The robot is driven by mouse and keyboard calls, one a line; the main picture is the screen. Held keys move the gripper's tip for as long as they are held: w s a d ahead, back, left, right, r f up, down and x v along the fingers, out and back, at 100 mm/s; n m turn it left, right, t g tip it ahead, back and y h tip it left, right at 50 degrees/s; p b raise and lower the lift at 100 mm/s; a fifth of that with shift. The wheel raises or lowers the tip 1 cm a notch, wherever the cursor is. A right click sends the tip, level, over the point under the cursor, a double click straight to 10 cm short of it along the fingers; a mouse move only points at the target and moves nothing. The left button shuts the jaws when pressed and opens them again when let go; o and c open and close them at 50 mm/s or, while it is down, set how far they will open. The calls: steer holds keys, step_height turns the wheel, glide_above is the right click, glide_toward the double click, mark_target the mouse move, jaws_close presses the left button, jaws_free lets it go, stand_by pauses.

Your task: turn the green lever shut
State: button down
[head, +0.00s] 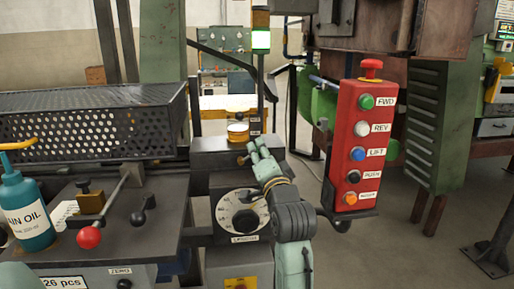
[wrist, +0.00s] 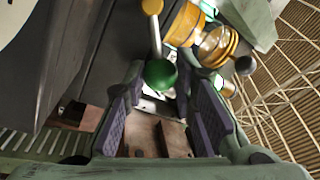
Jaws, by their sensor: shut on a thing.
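The green lever (wrist: 160,73) shows in the wrist view as a green ball knob on a thin metal rod, which runs up to a brass-coloured end. My gripper (wrist: 160,84) has a dark ridged finger pad on each side of the green knob and is shut on it. In the head view my gripper (head: 258,149) is at the dark machine block, above the round dial. The green knob is hidden there behind my fingers, and a small brass-coloured piece shows just left of them.
A red push-button box (head: 357,145) stands close to the right of my arm. A red-knobbed lever (head: 89,237) and an oil bottle (head: 24,212) are on the left bench. Bare floor shows at the right.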

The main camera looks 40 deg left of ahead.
steer(key=shift+w+d+f+m+t, duration=0.1)
steer(key=shift+f+m+t, duration=0.15)
steer(key=shift+m, duration=0.5)
steer(key=shift+w+d+f+m+t, duration=0.15)
steer(key=shift+f+m, duration=0.2)
steer(key=shift+m, duration=0.4)
steer(key=c, duration=1.3)
jaws_free()
steer(key=v, duration=0.7)
steer(key=shift+s+d, duration=0.2)
steer(key=shift+o, duration=0.3)
